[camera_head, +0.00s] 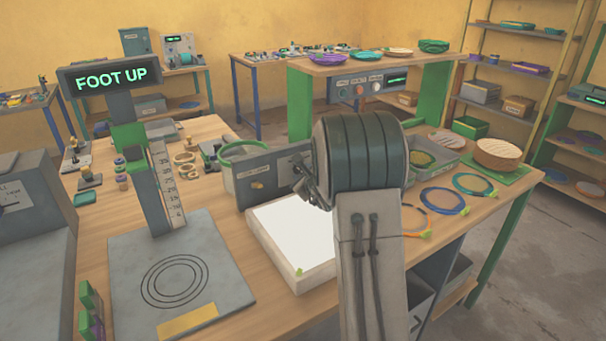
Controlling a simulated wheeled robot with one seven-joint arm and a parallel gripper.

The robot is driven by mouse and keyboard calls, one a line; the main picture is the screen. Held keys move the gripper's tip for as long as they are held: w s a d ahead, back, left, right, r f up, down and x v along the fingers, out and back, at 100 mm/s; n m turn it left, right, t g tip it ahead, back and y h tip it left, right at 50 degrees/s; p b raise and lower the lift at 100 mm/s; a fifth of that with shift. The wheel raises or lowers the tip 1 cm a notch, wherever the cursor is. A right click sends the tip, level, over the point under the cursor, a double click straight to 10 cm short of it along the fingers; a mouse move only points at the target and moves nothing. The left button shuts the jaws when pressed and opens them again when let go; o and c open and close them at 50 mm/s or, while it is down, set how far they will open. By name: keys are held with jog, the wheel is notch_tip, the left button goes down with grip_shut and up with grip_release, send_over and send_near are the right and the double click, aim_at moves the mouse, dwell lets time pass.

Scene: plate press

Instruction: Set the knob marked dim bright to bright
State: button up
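A grey upright panel (245,192) stands on the workbench behind a box with a bright white top (290,240). A small brass-coloured knob (257,185) is on the panel's left part. I cannot read its marking or its setting from here, so I cannot tell if it is the dim bright knob. My arm rises in front and covers the panel's right part. Dark parts at the arm's left edge, beside the panel, may belong to my gripper, but its fingers are not clearly seen.
A scale column with a "FOOT UP" sign (110,78) and a grey base plate (180,280) stand at left. A green-rimmed bin (243,150) is behind the panel. Coloured rings (445,201) lie at right. A shelf above holds another control panel (375,87).

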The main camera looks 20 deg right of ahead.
grip_shut()
jog(key=shift+r, duration=0.1)
jog(key=shift+w+d+m+g+y+p, duration=0.1)
jog(key=shift+d+m+g+y+p, duration=0.1)
jog(key=shift+m+y+p, duration=1.15)
jog(key=shift+s+d+m+g+y+p, duration=0.15)
jog(key=shift+m+y+p, duration=0.65)
jog(key=shift+m+p, duration=1.15)
jog(key=shift+w+d+m+g+y+p, duration=0.15)
jog(key=shift+m+g+y+p, duration=0.1)
jog(key=shift+m+y+p, duration=1.1)
jog(key=shift+a+p, duration=0.1)
jog(key=shift+p, duration=0.35)
